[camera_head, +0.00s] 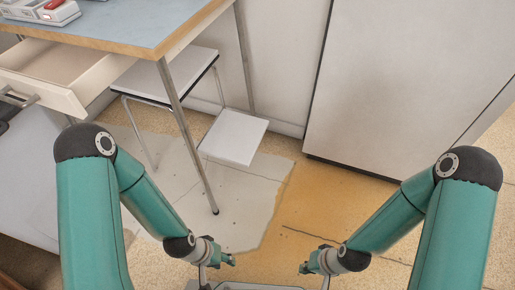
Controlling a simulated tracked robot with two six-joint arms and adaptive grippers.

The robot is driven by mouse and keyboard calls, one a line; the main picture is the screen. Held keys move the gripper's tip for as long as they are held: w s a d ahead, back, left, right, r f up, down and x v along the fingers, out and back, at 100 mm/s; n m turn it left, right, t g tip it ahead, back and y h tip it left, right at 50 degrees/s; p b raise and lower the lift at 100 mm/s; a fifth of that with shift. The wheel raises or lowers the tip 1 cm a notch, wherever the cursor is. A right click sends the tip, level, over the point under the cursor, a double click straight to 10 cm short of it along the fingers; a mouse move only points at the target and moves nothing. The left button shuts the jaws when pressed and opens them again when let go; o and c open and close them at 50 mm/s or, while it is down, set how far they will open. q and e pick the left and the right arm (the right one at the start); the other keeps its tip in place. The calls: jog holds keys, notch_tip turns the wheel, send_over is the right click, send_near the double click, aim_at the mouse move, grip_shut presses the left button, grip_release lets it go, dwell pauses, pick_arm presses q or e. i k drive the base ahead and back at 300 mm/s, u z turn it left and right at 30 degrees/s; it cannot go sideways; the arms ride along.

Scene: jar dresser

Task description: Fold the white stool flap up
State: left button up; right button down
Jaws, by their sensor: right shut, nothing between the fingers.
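The white stool (189,73) stands under the blue-topped table, with a white seat and thin metal legs. Its white square flap (233,137) sits at the stool's right front, lower than the seat and roughly flat. My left gripper (230,259) is near the bottom of the view, in front of the flap and well apart from it. It is too small to tell whether it is open. My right gripper (303,268) is at the bottom, right of the left one, shut and empty. Neither gripper touches the stool.
The blue table (128,18) with a wooden edge stands at the upper left; its metal leg (188,135) is in front of the stool. An open drawer (66,68) juts out at left. A white cabinet (410,80) stands at the right. The floor right of the flap is clear.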

aim_at(235, 137)
jog(key=z, duration=0.4)
jog(key=i, duration=0.4)
jog(key=u, duration=1.5)
jog(key=i, duration=0.5)
